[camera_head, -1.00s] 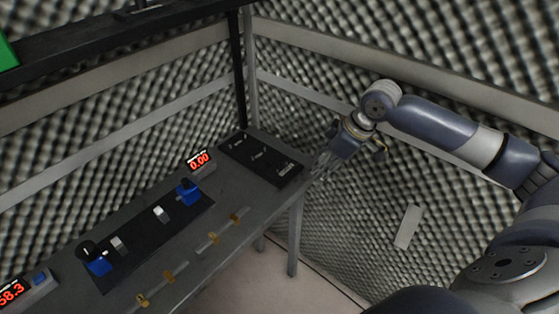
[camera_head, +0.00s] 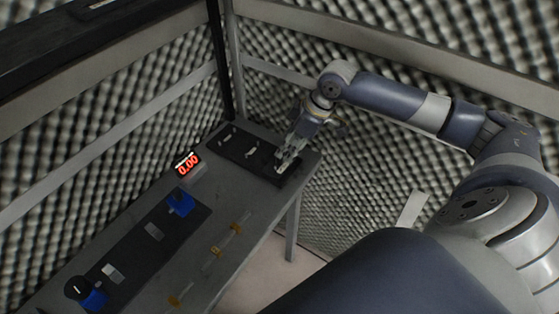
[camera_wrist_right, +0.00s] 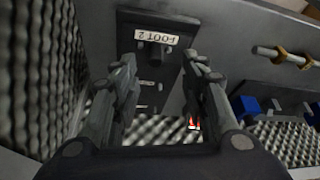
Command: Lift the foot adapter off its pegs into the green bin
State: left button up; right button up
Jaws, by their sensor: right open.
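A black board (camera_head: 240,150) lies at the far right end of the grey bench in the head view. In the right wrist view, a white label reading "FOOT 2" (camera_wrist_right: 157,37) sits on its dark surface, with a small dark projecting part (camera_wrist_right: 152,52) just below. I cannot tell the foot adapter's full outline from its dark backing. My right gripper (camera_head: 289,158) is open and empty over the board's near right end; in its wrist view the fingers (camera_wrist_right: 161,62) stand apart on either side of the labelled part's line. My left gripper and the green bin are not in view.
The grey bench (camera_head: 212,195) carries a red "0.00" readout (camera_head: 188,163), blue holders (camera_head: 180,202) and brass clips (camera_head: 234,228) along its front edge. Foam walls (camera_head: 380,140) stand close behind and to the right. A rail (camera_head: 120,130) runs along the left wall.

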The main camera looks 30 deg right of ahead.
aim_at(280, 160)
jog(key=p+x, duration=0.1)
jog(key=x, duration=0.4)
jog(key=shift+w+d+p, duration=0.1)
jog(key=shift+w+p, duration=0.25)
jog(key=shift+w, duration=0.1)
jog(key=shift+w+f, duration=0.1)
jog(key=shift+f, duration=0.3)
jog(key=shift+c, duration=0.2)
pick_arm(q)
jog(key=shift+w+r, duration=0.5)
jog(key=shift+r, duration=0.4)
pick_arm(e)
grip_shut()
